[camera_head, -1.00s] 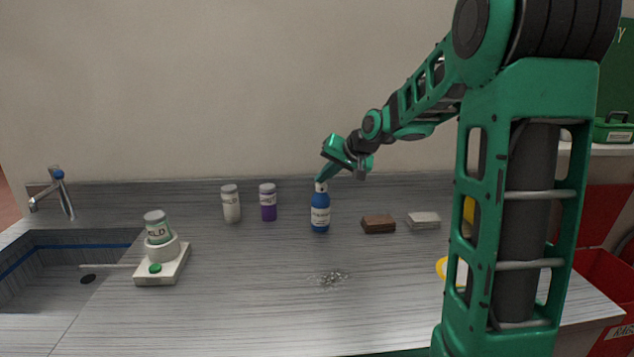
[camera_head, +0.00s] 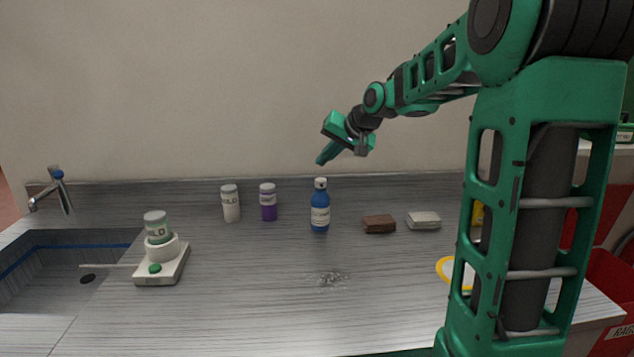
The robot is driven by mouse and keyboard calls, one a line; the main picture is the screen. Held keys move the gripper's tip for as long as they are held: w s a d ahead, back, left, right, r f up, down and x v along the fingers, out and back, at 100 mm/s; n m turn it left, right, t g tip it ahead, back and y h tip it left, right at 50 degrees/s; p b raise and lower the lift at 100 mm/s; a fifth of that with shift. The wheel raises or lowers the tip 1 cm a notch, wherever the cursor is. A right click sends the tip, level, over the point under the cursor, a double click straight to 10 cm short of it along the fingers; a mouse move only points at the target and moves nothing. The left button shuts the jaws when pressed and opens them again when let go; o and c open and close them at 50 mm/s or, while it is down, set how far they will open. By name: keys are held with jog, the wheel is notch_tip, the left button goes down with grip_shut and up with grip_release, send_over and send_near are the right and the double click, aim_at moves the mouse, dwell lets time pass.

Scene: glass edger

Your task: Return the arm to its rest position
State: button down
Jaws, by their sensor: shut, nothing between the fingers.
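My gripper (camera_head: 321,160) is shut and empty. It hangs in the air in front of the back wall, with its tip just above the white cap of the blue bottle in the picture and apart from it. My green arm (camera_head: 430,85) reaches from the right side of the view toward the upper middle. The blue bottle (camera_head: 320,212) stands upright on the counter with a pale label.
On the counter (camera_head: 240,310) stand a white jar (camera_head: 230,205), a purple jar (camera_head: 268,203), a brown block (camera_head: 379,225), a pale block (camera_head: 423,221) and a device (camera_head: 163,265) holding a jar. Grey debris (camera_head: 328,280) lies mid-counter. A sink (camera_head: 60,270) with a faucet (camera_head: 60,190) is left.

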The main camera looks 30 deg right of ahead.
dwell(0.7)
jog(key=s+f+g, duration=0.3)
jog(key=s+f, duration=0.1)
jog(key=s, duration=1)
jog(key=s+f+g+h, duration=0.1)
jog(key=s+f+g, duration=0.2)
jog(key=s, duration=1.1)
jog(key=s+a+f+g, duration=0.1)
jog(key=s+f+g, duration=0.2)
jog(key=s+f, duration=0.4)
jog(key=shift+s+f+h, duration=0.15)
jog(key=shift+s+h, duration=0.25)
jog(key=shift+s, duration=3.6)
jog(key=shift+w+d+f, duration=0.1)
jog(key=shift+w+f, duration=0.25)
jog(key=shift+w, duration=0.45)
jog(key=shift+s+r, duration=0.1)
